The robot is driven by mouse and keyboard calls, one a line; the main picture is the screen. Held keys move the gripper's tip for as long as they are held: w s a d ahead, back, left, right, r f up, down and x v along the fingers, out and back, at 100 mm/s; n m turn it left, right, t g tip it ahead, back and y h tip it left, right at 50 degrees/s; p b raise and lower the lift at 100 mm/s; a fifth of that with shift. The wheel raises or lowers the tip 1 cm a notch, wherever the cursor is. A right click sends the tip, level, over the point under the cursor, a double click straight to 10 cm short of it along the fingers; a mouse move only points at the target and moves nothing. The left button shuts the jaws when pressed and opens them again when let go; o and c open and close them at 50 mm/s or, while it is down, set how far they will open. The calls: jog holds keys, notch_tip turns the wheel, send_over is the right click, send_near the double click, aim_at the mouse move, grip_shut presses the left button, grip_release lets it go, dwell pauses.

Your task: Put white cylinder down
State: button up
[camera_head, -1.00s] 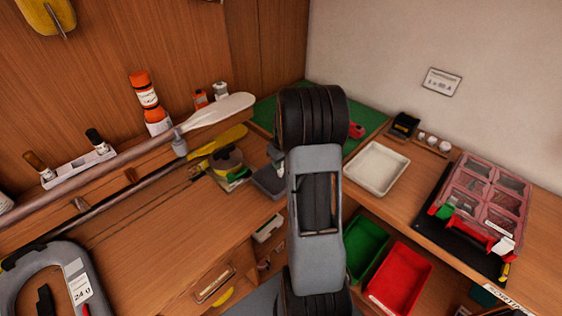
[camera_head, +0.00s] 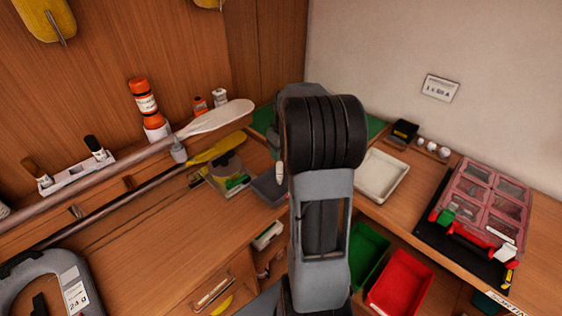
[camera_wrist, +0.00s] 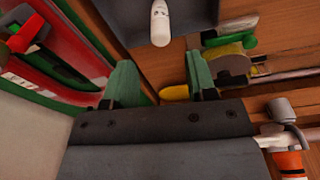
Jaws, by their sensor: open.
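The white cylinder (camera_wrist: 160,22) has a rounded end and faint dark print. It is on or over a dark grey tray (camera_wrist: 122,22), beyond my fingertips in the wrist view. In the head view the cylinder (camera_head: 280,172) shows small at the right end of the grey tray (camera_head: 266,190), close beside my arm. My gripper (camera_wrist: 159,60) has its two green fingers spread apart with nothing between them. The cylinder is clear of both fingers. In the head view my arm hides the gripper.
A yellow-green item in a clear holder (camera_head: 228,172) stands left of the tray. A paddle (camera_head: 215,118) and poles lie along the shelf at left. A white tray (camera_head: 382,176), green bin (camera_head: 369,252) and red bin (camera_head: 400,280) are at right.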

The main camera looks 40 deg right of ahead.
jog(key=s+a+r+t, duration=0.1)
jog(key=s+a+r, duration=0.1)
jog(key=a+r, duration=0.3)
jog(key=s+a+r, duration=0.3)
jog(key=a, duration=0.5)
jog(key=s+a+f+t, duration=0.1)
jog(key=s+a+t, duration=0.1)
jog(key=s+a, duration=0.7)
jog(key=shift+s+a+f, duration=0.15)
jog(key=shift+a+f, duration=0.15)
jog(key=shift+c, duration=0.4)
